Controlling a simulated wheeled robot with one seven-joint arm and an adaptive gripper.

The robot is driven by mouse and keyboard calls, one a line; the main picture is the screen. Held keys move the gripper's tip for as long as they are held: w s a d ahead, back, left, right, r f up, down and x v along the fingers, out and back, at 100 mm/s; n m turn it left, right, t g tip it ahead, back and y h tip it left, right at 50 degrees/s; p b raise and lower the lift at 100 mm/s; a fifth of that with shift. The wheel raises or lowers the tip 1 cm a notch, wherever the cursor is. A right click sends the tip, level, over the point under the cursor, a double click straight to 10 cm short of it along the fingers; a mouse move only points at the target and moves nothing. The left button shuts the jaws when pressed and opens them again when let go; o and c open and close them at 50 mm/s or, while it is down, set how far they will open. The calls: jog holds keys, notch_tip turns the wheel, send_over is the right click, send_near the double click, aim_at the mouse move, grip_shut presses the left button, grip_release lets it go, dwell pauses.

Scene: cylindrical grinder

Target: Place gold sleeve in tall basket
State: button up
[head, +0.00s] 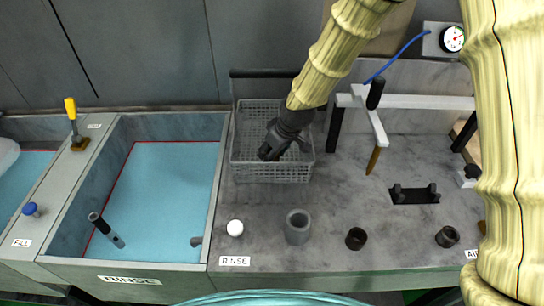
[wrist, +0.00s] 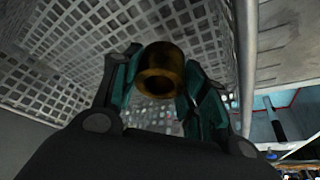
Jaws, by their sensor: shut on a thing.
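The gold sleeve (wrist: 162,70) shows in the wrist view as a short hollow brass-coloured cylinder. It sits between the two teal-padded fingers of my gripper (wrist: 158,85), which is shut on it. The grey mesh basket (head: 272,173) stands on the marble counter in the head view. My gripper (head: 270,152) is over or within the basket's opening there, pointing down, and hides the sleeve. In the wrist view the basket's mesh walls (wrist: 185,22) rise around and beyond the fingers. I cannot tell whether the sleeve touches the basket.
A blue rinse tank (head: 160,190) lies left of the basket. A white-armed fixture (head: 400,102) is close on the right. The wall is behind.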

jog(key=shift+w+f+p, duration=0.25)
jog(key=shift+f+p, duration=0.05)
jog(key=shift+f, duration=1.2)
jog(key=shift+s, duration=0.15)
jog(key=shift+f, duration=0.1)
jog(key=shift+f, duration=0.1)
jog(key=o, duration=1)
jog(key=shift+r, duration=0.25)
